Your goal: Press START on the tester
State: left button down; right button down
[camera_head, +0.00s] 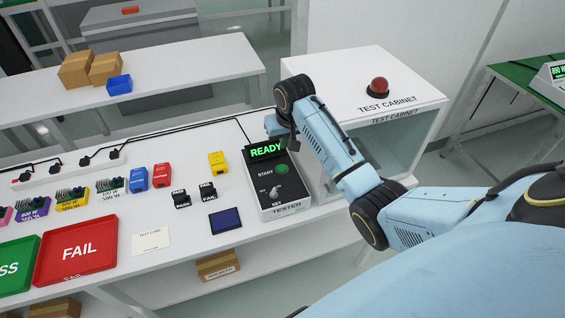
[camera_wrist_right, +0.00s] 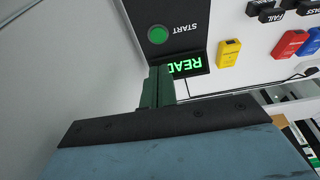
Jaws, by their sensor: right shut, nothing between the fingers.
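The black tester (camera_head: 265,190) stands on the white table, with a green lit display (camera_head: 266,151) reading READY. Its round green START button (camera_head: 282,169) sits below the display, and a KEY switch (camera_head: 274,192) is nearer its front. My right gripper (camera_head: 275,126) is at the display end of the tester, partly hidden by my arm. In the right wrist view the gripper's fingers (camera_wrist_right: 160,72) are together and empty. They cover part of the display (camera_wrist_right: 190,65), and the START button (camera_wrist_right: 158,35) lies just beyond their tips, apart in the picture. My left gripper is not in view.
A test cabinet (camera_head: 420,101) with a red button (camera_head: 379,85) stands right of the tester. Left of the tester are a yellow block (camera_head: 217,164), small PASS and FAIL blocks, a dark blue pad (camera_head: 225,220) and a red FAIL tray (camera_head: 48,277). A black cable runs behind.

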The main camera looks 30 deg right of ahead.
aim_at(282, 169)
jog(key=x, duration=0.3)
jog(key=b+x, duration=0.1)
jog(key=x, duration=0.3)
jog(key=s+x, duration=0.1)
jog(key=x, duration=0.2)
jog(key=shift+w+a+f, duration=0.1)
jog(key=shift+f, duration=0.65)
jog(key=shift+f, duration=0.55)
jog(key=shift+a+f, duration=0.1)
jog(key=shift+f, duration=0.3)
jog(key=shift+s, duration=0.3)
jog(key=shift+w+r+p, duration=0.1)
jog(key=shift+r+p, duration=0.25)
notch_tip(282, 169, up, 5)
jog(key=p, duration=0.4)
jog(key=shift+w+r+p, duration=0.1)
jog(key=shift+r+p, duration=0.05)
jog(key=shift+p, duration=0.2)
jog(key=v, duration=0.8)
jog(key=shift+r+p, duration=0.4)
jog(key=shift+p, duration=0.05)
